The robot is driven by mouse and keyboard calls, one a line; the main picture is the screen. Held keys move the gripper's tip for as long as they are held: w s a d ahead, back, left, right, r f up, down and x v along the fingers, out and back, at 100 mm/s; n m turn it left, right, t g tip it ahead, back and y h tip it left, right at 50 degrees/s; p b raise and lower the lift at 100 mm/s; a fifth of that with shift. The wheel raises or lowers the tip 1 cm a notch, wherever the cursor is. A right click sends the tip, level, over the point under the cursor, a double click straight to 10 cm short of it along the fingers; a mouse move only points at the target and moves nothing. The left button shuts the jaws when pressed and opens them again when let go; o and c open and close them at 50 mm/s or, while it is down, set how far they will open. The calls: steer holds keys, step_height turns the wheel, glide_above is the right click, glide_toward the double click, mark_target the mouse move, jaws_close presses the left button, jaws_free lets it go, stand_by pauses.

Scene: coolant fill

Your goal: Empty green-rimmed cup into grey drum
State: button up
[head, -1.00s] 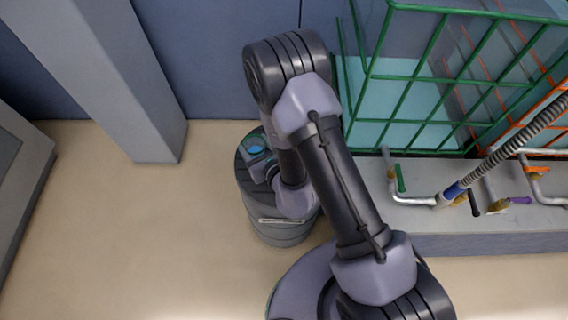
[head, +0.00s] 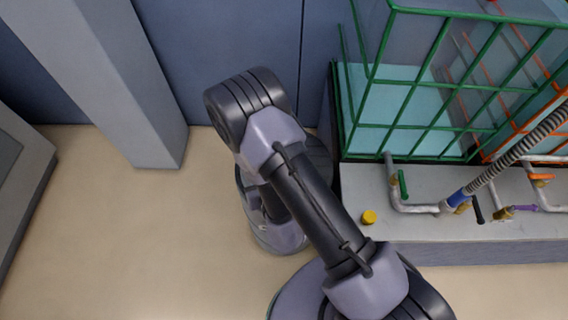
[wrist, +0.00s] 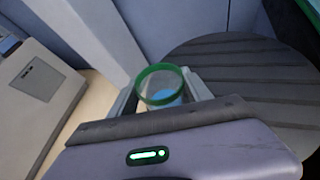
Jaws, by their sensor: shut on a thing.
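The green-rimmed cup (wrist: 161,71) is clear, with blue liquid (wrist: 161,96) inside. My gripper (wrist: 163,92) is shut on it, one finger on each side, in the wrist view. The grey drum (wrist: 275,70) shows its ribbed round top to the right of and beyond the cup. In the head view the drum (head: 279,239) stands on the floor, largely covered by my arm. The cup and my fingertips are hidden there. I cannot tell the cup's exact height over the drum or its tilt.
A green-framed tank (head: 400,110) stands at the right behind a grey ledge (head: 410,226) with pipes and valves. A yellow cap (head: 369,217) lies on the ledge. A grey column (head: 125,90) rises at the left. The floor (head: 130,230) left of the drum is clear.

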steer(key=shift+w+d+r+m+g+y+p, duration=0.4)
steer(key=shift+w+d+r+m+g+p, duration=0.1)
steer(key=shift+w+d+m+p, duration=0.35)
steer(key=shift+w+d+f+m+g+y, duration=0.3)
steer(key=shift+d+f, duration=0.15)
steer(key=shift+f, duration=0.15)
steer(key=shift+w+d+r+m+g+y+p, duration=0.15)
steer(key=shift+w+d+m+g+y+p, duration=0.15)
steer(key=shift+w+d+m+g+p, duration=0.15)
steer(key=shift+w, duration=0.1)
steer(key=shift+w+d, duration=0.1)
steer(key=shift+d, duration=0.15)
steer(key=shift+w+d+f+m+g+y, duration=0.2)
steer(key=shift+f+m+g+y, duration=0.25)
steer(key=shift+m+y, duration=0.05)
steer(key=shift+w+d+r+m+g+y+p, duration=0.1)
steer(key=shift+r+m+g+y+p, duration=0.15)
steer(key=shift+m+y+p, duration=0.2)
stand_by(0.3)
steer(key=shift+w+d+f+m+g+y+b, duration=0.15)
steer(key=shift+f+m+g+y+b, duration=0.25)
steer(key=shift+f+m, duration=0.2)
stand_by(0.6)
